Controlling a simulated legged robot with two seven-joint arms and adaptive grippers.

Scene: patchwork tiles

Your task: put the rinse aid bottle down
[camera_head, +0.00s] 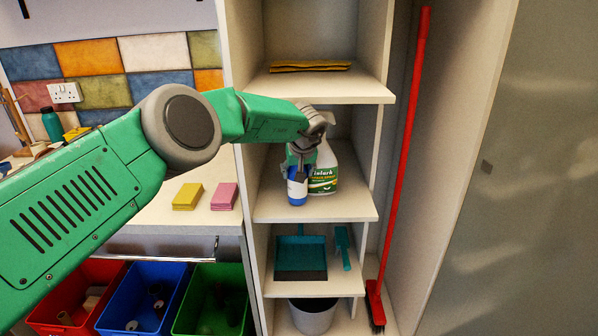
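The rinse aid bottle (297,191), blue with a pale label, is at the middle shelf (330,207) of the tall cabinet, near its front edge. It looks upright; I cannot tell whether its base touches the shelf. My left gripper (300,167) reaches in from the left, points down and appears shut on the bottle's upper part, hiding its top. A white spray bottle (324,179) with a green label stands just right of and behind it, partly hidden by my gripper. My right gripper is not in view.
Yellow cloths (310,66) lie on the upper shelf. A teal dustpan (301,254) and brush (342,248) are below, above a grey bucket (313,316). A red broom (404,150) stands right. Sponges (187,196) lie on the counter. The middle shelf's right front is free.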

